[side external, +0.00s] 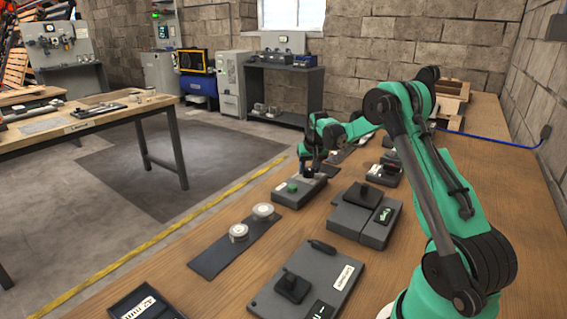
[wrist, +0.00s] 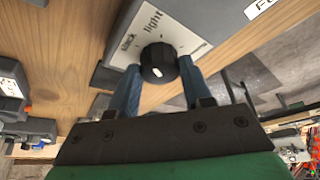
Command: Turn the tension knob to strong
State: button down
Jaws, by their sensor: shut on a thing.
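The tension knob (wrist: 158,63) is a round black knob with a small white mark, in the wrist view. It sits on a grey box (wrist: 193,25) whose face reads "slack" and "light", with further markings to the right too small to read. The white mark is on the knob's lower part in that view; which label it points to I cannot tell. My gripper (wrist: 158,80) has its two blue fingers on either side of the knob, shut on it. In the side external view my gripper (side external: 312,170) is over the far end of the grey box (side external: 299,198), hiding the knob.
A green button (side external: 292,187) is on the same box, near my gripper. A dark mat (side external: 222,256) with two metal discs lies in front. Grey units with black handles (side external: 370,193) stand to the right. Bare wood shows between them.

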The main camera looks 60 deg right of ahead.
jog(key=m, duration=0.2)
jog(key=m+g+h, duration=0.1)
jog(key=m, duration=0.1)
jog(key=shift+w+a+m, duration=0.1)
jog(key=shift+w+m, duration=0.1)
jog(key=shift+m, duration=0.1)
jog(key=m+g, duration=0.1)
jog(key=m, duration=0.2)
jog(key=shift+w+m+g, duration=0.1)
jog(key=shift+m+g, duration=0.2)
jog(key=shift+g, duration=0.1)
jog(key=m+g, duration=0.1)
jog(key=m, duration=0.2)
jog(key=shift+w+m+g, duration=0.1)
jog(key=shift+m+g, duration=0.9)
jog(key=shift+m, duration=1.2)
jog(key=shift+y, duration=0.3)
jog(key=shift+c, duration=1.8)
grip_release()
